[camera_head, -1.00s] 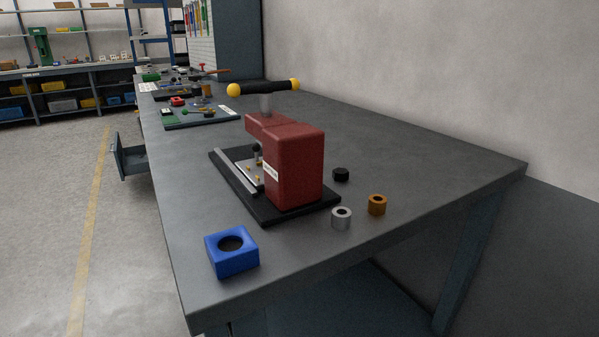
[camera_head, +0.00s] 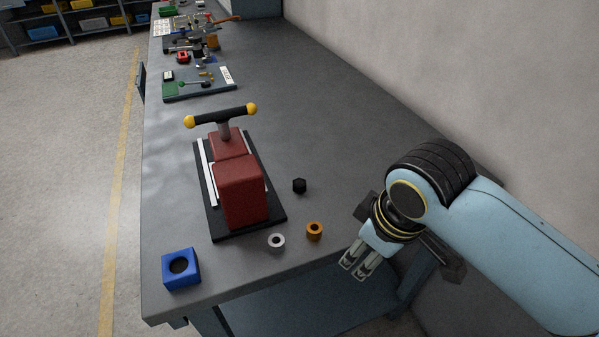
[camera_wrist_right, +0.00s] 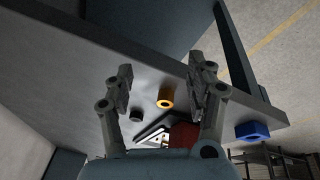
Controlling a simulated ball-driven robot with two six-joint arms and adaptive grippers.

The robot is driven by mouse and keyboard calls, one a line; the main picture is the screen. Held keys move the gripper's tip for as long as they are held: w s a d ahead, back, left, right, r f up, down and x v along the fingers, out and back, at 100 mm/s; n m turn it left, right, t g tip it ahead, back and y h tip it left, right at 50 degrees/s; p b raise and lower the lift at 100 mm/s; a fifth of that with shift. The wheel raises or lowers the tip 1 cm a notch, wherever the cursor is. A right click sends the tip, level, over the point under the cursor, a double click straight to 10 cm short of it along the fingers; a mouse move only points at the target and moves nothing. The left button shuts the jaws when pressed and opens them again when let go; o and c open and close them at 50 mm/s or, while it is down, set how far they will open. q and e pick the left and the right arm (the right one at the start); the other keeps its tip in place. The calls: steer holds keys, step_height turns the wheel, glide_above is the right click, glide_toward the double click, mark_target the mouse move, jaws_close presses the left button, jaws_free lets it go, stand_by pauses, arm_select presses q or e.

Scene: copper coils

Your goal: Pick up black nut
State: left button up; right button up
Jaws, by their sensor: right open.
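The black nut (camera_head: 299,185) lies on the grey workbench, right of the red press. It also shows in the right wrist view (camera_wrist_right: 134,116), left of the copper ring. My right gripper (camera_head: 356,271) is open and empty, low at the bench's right front edge, apart from the nut and to its lower right. In the right wrist view its two fingers (camera_wrist_right: 160,90) stand wide apart with nothing between them in their grip. My left gripper is not in view.
A copper ring (camera_head: 314,231) and a silver ring (camera_head: 276,242) lie in front of the nut. The red press (camera_head: 241,191) stands left of it. A blue block with a hole (camera_head: 181,268) sits at the front left. The bench (camera_head: 330,130) behind the nut is clear.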

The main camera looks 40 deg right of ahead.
steer(key=w+n, duration=0.2)
steer(key=w, duration=0.1)
steer(key=w+r+n, duration=0.1)
steer(key=w+n, duration=0.1)
steer(key=w, duration=0.2)
steer(key=w+d+n+g+p, duration=0.1)
steer(key=w+n, duration=0.1)
steer(key=w, duration=0.1)
steer(key=shift+w+d+r+n, duration=0.1)
steer(key=shift+w+r+n, duration=0.25)
steer(key=shift+r+n, duration=0.05)
steer(key=w+r+n+g+p, duration=0.1)
steer(key=w+r+n, duration=0.2)
steer(key=w+n, duration=0.15)
steer(key=w+r+n+g, duration=0.1)
steer(key=w+r+n, duration=0.15)
steer(key=w, duration=0.35)
glide_above(298, 183)
steer(key=shift+n+y, duration=0.4)
steer(key=f, duration=0.4)
steer(key=shift+s+f, duration=0.35)
steer(key=shift+f, duration=0.05)
steer(key=f, duration=0.6)
steer(key=shift+w, duration=0.35)
steer(key=shift+r, duration=0.1)
jaws_close()
